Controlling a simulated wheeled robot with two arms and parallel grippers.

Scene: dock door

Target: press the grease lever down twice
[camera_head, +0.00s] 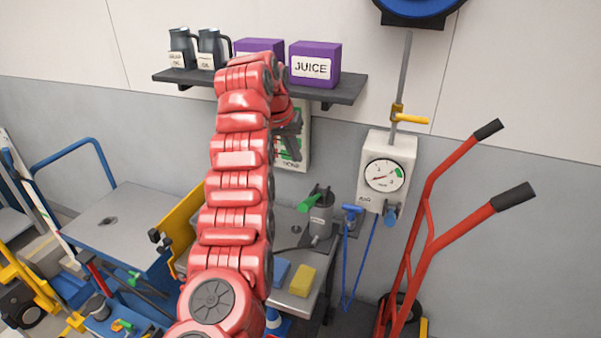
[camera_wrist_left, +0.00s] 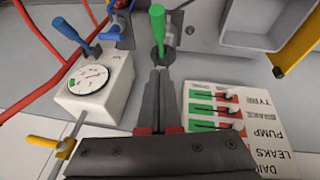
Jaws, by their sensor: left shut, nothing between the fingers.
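The grease pump is a grey canister (camera_head: 320,220) on the small bench, with a green-handled lever (camera_head: 309,203) on top. The green lever also shows in the left wrist view (camera_wrist_left: 157,28), standing just beyond my fingertips in the picture. My left gripper (camera_head: 292,150) is at the end of the red arm, in front of the wall board and above and left of the pump. In the left wrist view my left gripper (camera_wrist_left: 158,74) has its dark fingers together, with nothing between them. Contact with the lever is not seen. My right gripper is not in view.
A gauge box (camera_head: 387,173) with a yellow-handled valve (camera_head: 410,119) hangs right of the pump. A shelf (camera_head: 345,90) with purple juice boxes is above. A yellow sponge (camera_head: 302,281) lies on the bench. A red hand truck (camera_head: 430,225) leans at the right.

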